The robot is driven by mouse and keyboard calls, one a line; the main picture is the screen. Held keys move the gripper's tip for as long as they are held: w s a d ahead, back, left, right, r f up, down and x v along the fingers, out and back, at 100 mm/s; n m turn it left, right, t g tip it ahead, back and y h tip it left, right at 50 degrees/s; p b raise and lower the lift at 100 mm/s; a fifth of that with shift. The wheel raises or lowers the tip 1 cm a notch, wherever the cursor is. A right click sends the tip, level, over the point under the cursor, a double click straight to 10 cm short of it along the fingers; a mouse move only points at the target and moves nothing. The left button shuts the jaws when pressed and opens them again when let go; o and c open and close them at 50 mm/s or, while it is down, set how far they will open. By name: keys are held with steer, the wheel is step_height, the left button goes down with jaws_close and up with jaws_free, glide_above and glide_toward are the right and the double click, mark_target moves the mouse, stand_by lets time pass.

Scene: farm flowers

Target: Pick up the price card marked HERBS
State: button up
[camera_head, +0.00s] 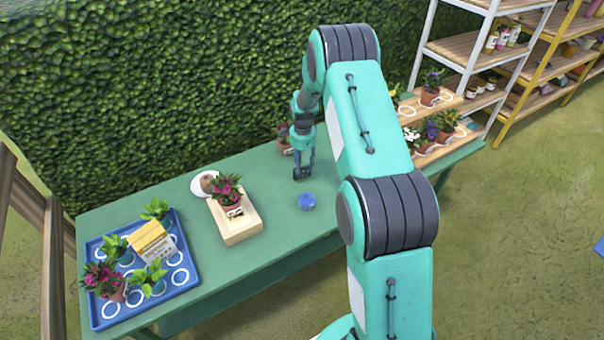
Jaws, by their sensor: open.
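No lettering reading HERBS is legible in this view. A small pale card-like piece with dark marks (235,213) is at the front of the potted pink flower on a wooden block; its words are too small to read. A yellow-topped piece with a pale, marked face (153,243) stands among the plants in the blue tray; I cannot tell whether it is a card. My gripper (302,175) points down over the middle of the green table, right of the wooden block, with its jaws open and nothing visible between them. My arm hides part of the table's right side.
The blue tray (103,309) with several potted plants fills the table's left end. The wooden block (242,229) and a round white dish (203,184) are mid-table. A blue round object (307,202) lies near my gripper. A tiered wooden stand (440,150) holds flowerpots at the right. A hedge stands behind.

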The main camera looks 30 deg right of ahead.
mark_target(302, 168)
steer(key=shift+f+b, duration=0.7)
steer(key=shift+f, duration=1.95)
jaws_close()
